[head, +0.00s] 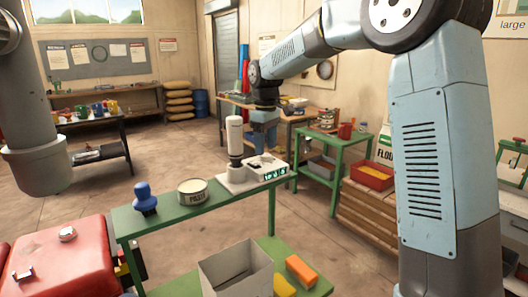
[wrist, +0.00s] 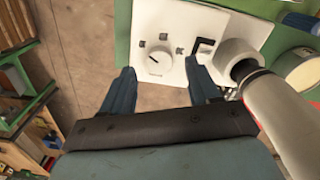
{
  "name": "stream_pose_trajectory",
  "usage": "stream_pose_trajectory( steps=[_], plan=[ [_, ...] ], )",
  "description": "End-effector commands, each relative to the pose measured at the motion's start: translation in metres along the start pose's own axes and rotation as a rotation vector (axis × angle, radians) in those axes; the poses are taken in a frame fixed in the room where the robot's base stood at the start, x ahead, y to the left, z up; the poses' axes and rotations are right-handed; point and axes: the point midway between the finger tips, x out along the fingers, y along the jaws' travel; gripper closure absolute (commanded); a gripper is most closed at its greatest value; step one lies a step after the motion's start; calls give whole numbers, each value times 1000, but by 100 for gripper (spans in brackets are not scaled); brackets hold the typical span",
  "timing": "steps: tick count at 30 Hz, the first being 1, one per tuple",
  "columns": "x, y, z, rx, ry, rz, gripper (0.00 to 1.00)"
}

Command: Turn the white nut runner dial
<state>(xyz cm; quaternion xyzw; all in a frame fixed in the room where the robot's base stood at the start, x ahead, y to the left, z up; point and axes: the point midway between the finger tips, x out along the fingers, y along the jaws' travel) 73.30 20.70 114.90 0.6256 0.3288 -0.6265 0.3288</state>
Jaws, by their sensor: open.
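The white nut runner (head: 235,137) stands upright on its base on the green workbench, with a white control box (head: 268,166) with green markings beside it. In the wrist view the nut runner (wrist: 283,115) shows at the right. The white dial (wrist: 155,62), round with a dark pointer line, sits on the panel (wrist: 148,22) with small dark marks around it. My gripper (head: 264,148) is above the control box in the head view. In the wrist view my gripper (wrist: 160,68) is open, its blue fingers apart on either side of the dial; contact cannot be told.
On the green bench (head: 160,222) stand a paste tin (head: 193,192) and a blue-handled stamp (head: 144,198). A grey open box (head: 238,270) is on the lower shelf.

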Motion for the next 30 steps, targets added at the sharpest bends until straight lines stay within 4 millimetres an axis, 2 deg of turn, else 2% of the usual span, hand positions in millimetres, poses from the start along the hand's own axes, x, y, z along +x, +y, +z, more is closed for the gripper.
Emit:
stream_pose_trajectory(
  steps=[3,7,18,30],
  plan=[
    [14,0,0,0,-1,-1,39],
    [23,0,0,1,0,0,39],
    [26,0,0,1,0,0,40],
    [26,0,0,0,1,0,78]
  ],
)
